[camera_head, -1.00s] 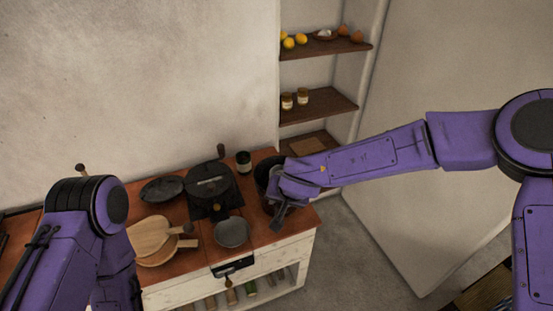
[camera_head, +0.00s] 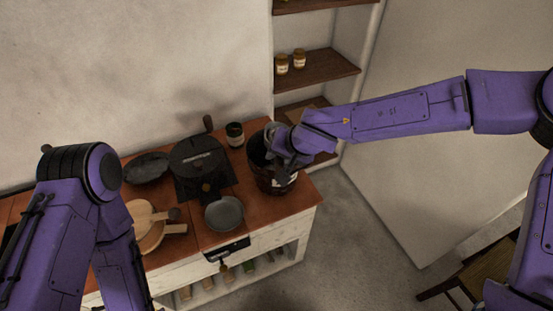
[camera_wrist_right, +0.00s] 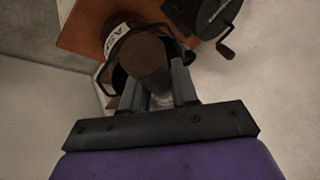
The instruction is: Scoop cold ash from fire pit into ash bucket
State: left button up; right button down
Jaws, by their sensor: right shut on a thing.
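The dark ash bucket (camera_head: 259,152) stands at the right end of the counter, its pale label partly showing. In the right wrist view, the bucket (camera_wrist_right: 117,75) shows the label "ASH". My right gripper (camera_head: 286,158) is over the bucket's mouth. In the wrist view, it (camera_wrist_right: 163,95) is shut on what looks like a scoop (camera_wrist_right: 147,55), a brownish rounded piece over the bucket opening. The scoop's far end and any ash on it cannot be made out. A black fire pit-like unit (camera_head: 198,158) with a handle stands left of the bucket. My left gripper is out of view.
A round grey pan (camera_head: 224,214) sits at the counter's front edge. A dark oval lid or pan (camera_head: 147,168), wooden paddles (camera_head: 147,215) and a dark jar (camera_head: 235,134) are also on the counter (camera_head: 255,225). Wall shelves (camera_head: 318,76) stand behind my right arm.

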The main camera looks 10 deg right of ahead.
jog(key=d+f+m+t+y+b, duration=0.3)
jog(key=f+y+b, duration=0.2)
jog(key=y+b, duration=0.4)
jog(key=shift+s+d+y+b, duration=0.25)
jog(key=shift+d+y+b, duration=0.15)
jog(key=shift+b, duration=0.7)
